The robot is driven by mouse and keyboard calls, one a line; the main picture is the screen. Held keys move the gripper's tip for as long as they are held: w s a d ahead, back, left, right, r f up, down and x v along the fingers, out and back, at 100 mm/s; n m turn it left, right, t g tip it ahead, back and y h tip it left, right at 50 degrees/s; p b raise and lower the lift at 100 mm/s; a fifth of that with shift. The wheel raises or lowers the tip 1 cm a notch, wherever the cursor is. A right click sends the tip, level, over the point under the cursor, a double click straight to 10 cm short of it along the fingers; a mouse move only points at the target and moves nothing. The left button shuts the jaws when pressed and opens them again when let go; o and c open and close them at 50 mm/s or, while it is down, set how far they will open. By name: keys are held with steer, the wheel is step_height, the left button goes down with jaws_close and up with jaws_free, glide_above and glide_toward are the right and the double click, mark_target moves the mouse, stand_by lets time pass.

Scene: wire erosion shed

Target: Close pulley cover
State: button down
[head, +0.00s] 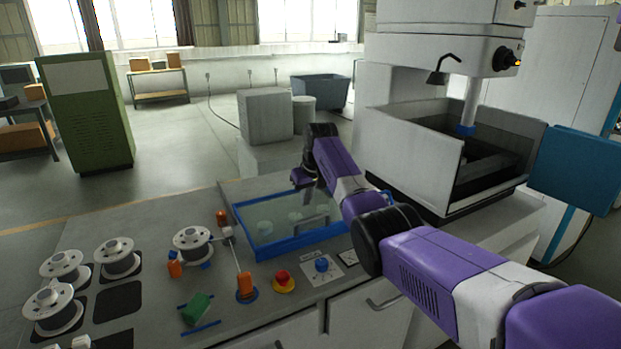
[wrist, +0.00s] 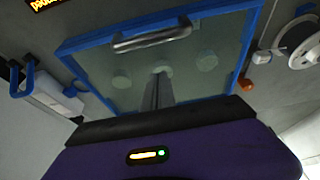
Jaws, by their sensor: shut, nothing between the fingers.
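The pulley cover, a clear panel in a blue frame (head: 246,232), lies low and looks about flat on the worktop. I cannot tell whether a gap is left under its edge. Pale round pulleys show dimly through it. Its grey bar handle (head: 318,217) is on the near right part of the panel, and the handle also shows in the wrist view (wrist: 152,38). My gripper (wrist: 160,76) is shut and empty, over the panel and apart from the handle. In the head view my gripper hangs above the cover's far part, its fingertips hard to make out.
A red stop button (head: 283,279), a blue knob (head: 321,265) and an orange-handled lever (head: 246,285) stand in front of the cover. Wire spools (head: 117,256) are on the left. The machine's grey tank (head: 420,155) stands close on the right.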

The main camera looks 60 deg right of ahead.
steer(key=b+v, duration=0.1)
steer(key=v, duration=0.7)
steer(key=shift+w+d+r, duration=0.1)
steer(key=shift+w+d, duration=0.05)
